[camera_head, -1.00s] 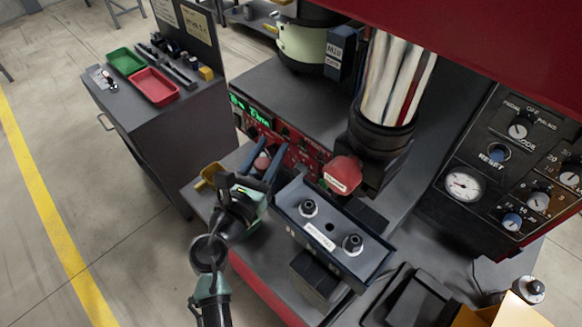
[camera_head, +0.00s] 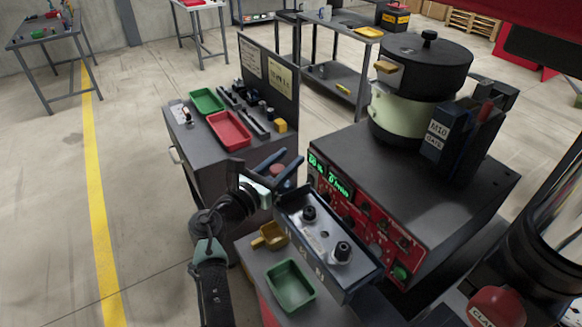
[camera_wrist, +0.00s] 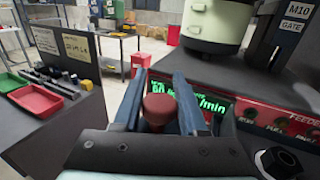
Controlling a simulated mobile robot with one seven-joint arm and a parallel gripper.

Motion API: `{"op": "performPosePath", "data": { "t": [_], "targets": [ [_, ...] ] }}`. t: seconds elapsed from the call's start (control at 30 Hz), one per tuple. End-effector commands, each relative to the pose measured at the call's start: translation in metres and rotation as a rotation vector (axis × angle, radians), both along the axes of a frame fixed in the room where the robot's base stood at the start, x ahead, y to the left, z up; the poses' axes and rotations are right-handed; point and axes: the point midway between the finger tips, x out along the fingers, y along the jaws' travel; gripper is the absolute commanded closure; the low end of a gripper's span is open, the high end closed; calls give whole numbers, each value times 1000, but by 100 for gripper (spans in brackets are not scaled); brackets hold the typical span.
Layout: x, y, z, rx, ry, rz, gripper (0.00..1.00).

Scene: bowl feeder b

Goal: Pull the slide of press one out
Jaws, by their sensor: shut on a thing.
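The slide (camera_head: 327,243) is a long dark block with a pale top plate and two black knobs. It stands out over the front edge of the bench, clear of the press cylinder (camera_head: 560,225) at the right. A red knob (camera_head: 283,174) sits at its far-left end. My gripper (camera_head: 268,172) is shut on this knob; in the wrist view the red knob (camera_wrist: 159,108) shows between the two blue-grey fingers. Part of the slide's near-right end and its guide are hard to make out.
A red-fronted feeder box (camera_head: 365,212) with green displays stands close behind the slide. A green tray (camera_head: 291,286) and a yellow scoop (camera_head: 270,236) lie below and left of the slide. A grey cabinet (camera_head: 230,165) with red and green trays stands behind my gripper.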

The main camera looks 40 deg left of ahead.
Motion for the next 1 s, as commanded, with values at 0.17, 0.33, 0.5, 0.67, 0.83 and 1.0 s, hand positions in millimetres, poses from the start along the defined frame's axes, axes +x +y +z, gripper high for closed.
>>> {"op": "performPosePath", "data": {
  "t": [0.17,0.33,0.5,0.67,0.83,1.0],
  "targets": [
    [0,5,-1,0,1,8,100],
    [0,6,0,2,1,10,100],
    [0,6,1,2,0,12,53],
    [0,5,0,2,1,8,29],
    [1,4,-1,1,2,5,29],
    [-2,3,-1,1,2,4,29]
  ]
}}
